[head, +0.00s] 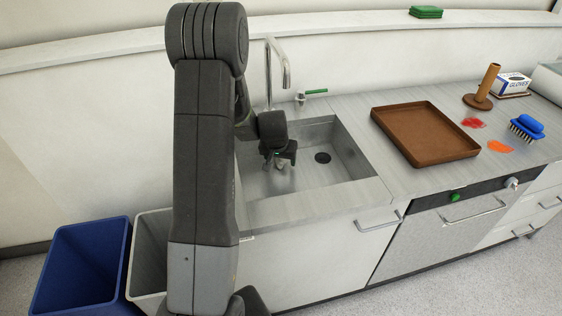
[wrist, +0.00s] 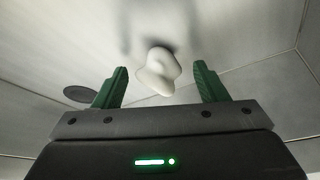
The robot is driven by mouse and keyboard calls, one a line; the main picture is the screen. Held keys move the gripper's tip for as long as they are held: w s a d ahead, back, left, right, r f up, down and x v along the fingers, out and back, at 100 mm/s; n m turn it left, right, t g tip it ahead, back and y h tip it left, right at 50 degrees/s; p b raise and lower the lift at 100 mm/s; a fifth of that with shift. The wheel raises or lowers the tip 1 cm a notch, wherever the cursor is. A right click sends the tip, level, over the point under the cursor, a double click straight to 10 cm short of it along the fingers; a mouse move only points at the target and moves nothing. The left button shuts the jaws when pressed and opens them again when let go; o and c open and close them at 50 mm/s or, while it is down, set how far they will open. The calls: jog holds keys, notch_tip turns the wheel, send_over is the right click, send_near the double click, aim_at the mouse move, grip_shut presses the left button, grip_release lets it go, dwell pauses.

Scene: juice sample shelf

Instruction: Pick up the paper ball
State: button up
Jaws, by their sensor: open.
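The paper ball (wrist: 158,72) is a small, lumpy white thing in the wrist view, on the metal floor of the sink (head: 357,150). My gripper (wrist: 158,90) is open, with its two green fingers apart. The ball shows in the gap between the fingers, a little beyond the tips in the picture. I cannot tell whether the fingers reach down beside it. In the head view my gripper (head: 278,162) is over the sink basin, pointing down. I cannot clearly make out the ball there.
The tap (head: 268,70) rises behind my arm at the sink's back edge. A brown tray (head: 427,158), a brush (head: 526,127) and red (head: 473,122) and orange (head: 500,146) stains are on the counter. Blue (head: 85,262) and grey (head: 150,255) bins stand at left.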

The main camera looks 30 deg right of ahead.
jog(key=c, duration=1.1)
jog(key=shift+o, duration=0.2)
jog(key=shift+r, duration=0.15)
